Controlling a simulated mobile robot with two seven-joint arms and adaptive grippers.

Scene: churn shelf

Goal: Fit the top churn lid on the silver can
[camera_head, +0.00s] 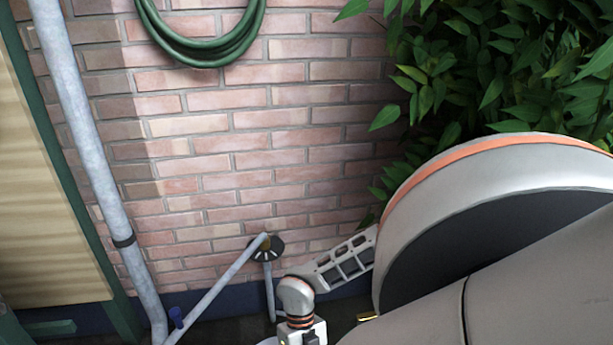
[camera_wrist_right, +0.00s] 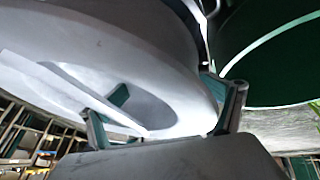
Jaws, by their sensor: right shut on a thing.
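In the right wrist view a large pale, rounded lid (camera_wrist_right: 125,35) fills the upper left, with a flat white bar (camera_wrist_right: 55,85) across its recessed underside or face. My right gripper (camera_wrist_right: 168,108) has its teal-grey fingers on either side at the lid's near part and is shut on it. The exact contact is partly hidden by the lid. No silver can is clearly identifiable in either view. My left gripper is not seen.
A dark green round thing with a light rim (camera_wrist_right: 270,50) is close beside the lid. In the head view are a brick wall (camera_head: 240,140), a grey downpipe (camera_head: 85,130), a coiled green hose (camera_head: 205,55) and leafy plants (camera_head: 500,70). My own arm covers the lower right.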

